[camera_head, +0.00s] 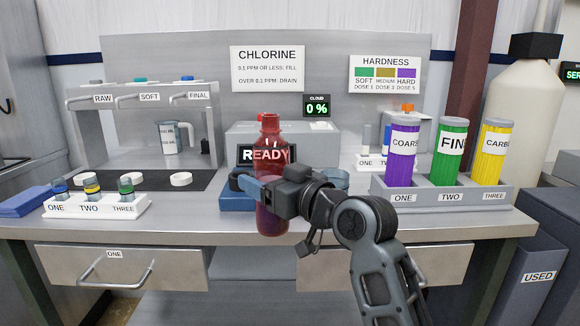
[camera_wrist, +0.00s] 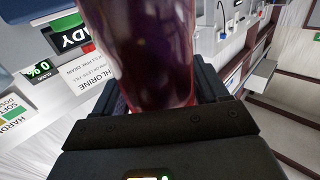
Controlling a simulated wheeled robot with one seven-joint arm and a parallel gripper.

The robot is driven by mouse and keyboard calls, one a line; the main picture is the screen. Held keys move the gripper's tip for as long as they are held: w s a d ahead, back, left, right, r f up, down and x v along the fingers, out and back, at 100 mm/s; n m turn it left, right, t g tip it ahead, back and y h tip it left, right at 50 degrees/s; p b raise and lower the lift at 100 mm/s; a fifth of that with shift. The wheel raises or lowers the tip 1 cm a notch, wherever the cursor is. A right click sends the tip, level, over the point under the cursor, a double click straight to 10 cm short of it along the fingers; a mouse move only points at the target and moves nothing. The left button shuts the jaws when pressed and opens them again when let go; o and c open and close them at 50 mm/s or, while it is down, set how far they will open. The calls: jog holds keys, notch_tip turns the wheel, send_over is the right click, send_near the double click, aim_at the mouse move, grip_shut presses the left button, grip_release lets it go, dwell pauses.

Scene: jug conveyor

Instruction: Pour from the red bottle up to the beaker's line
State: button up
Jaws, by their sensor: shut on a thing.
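The red bottle (camera_head: 270,138) is a see-through red bottle with darker contents low down. It stands upright in front of the bench's middle, and I cannot tell whether its base touches anything. My gripper (camera_head: 262,188) is shut around its lower half. In the wrist view the bottle (camera_wrist: 150,50) fills the space between the fingers of my gripper (camera_wrist: 165,90). A clear jug with a handle (camera_head: 172,138) stands under the metal rack at the left; I cannot tell whether it is the beaker, and no fill line can be made out.
A grey machine with a READY display (camera_head: 245,155) stands behind the bottle. A vial holder (camera_head: 95,207) is at the left. A rack with purple, green and yellow tubes (camera_head: 400,190) is at the right. Bare bench (camera_head: 190,220) lies left of the bottle.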

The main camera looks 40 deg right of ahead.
jog(key=shift+s+d+r+m+g+h+p, duration=0.15)
jog(key=shift+d+m+h+p, duration=0.3)
jog(key=shift+d+m+p, duration=0.65)
jog(key=shift+w+d+r+m+g+h+p, duration=0.15)
jog(key=shift+d+m+h+p, duration=0.35)
jog(key=shift+m+p, duration=0.95)
jog(key=shift+s+d+r+m+g+h+p, duration=0.2)
jog(key=shift+d+m+h+p, duration=0.15)
jog(key=shift+d+m+p, duration=0.75)
